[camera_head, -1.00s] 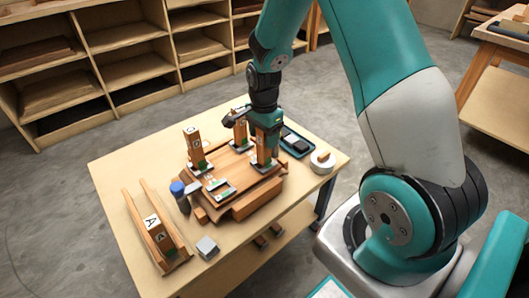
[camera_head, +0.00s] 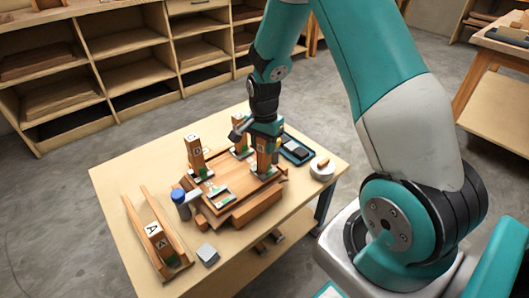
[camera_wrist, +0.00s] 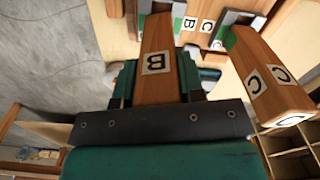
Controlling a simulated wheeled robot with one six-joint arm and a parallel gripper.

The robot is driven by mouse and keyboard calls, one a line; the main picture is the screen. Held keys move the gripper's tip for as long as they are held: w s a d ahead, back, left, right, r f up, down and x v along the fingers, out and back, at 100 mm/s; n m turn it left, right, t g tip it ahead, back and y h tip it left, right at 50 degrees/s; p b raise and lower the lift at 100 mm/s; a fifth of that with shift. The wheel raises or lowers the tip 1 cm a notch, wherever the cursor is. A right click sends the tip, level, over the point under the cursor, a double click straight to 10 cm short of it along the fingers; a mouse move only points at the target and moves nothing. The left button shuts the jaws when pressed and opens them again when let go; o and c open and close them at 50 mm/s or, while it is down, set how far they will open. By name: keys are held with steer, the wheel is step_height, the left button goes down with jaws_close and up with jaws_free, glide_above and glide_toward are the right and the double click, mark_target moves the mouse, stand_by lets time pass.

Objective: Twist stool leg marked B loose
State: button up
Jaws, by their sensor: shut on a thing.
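The wooden leg marked B (camera_wrist: 155,63) stands between the jaws of my gripper (camera_wrist: 157,92) in the wrist view, its B label facing the camera. My gripper is shut on it. In the head view, my gripper (camera_head: 265,131) comes down from above onto this leg (camera_head: 262,158), which stands upright at the right of the wooden stool seat (camera_head: 236,180). The leg's foot is at the seat; whether its joint has loosened cannot be told. A leg marked C (camera_wrist: 268,75) stands beside it in the wrist view.
A leg marked A (camera_head: 157,236) lies in a wooden cradle at the table's left. A blue-capped bottle (camera_head: 180,200), grey block (camera_head: 207,254), dark tray (camera_head: 296,148) and white round container (camera_head: 322,168) are nearby.

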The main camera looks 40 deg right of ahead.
steer(key=shift+n, duration=0.3)
steer(key=n+p, duration=0.1)
steer(key=n, duration=0.2)
steer(key=shift+n, duration=0.3)
steer(key=n+p, duration=0.1)
steer(key=n, duration=0.1)
steer(key=shift+r+n, duration=0.1)
steer(key=shift+n, duration=0.7)
steer(key=n+p, duration=0.1)
steer(key=n, duration=0.2)
steer(key=shift+n, duration=0.3)
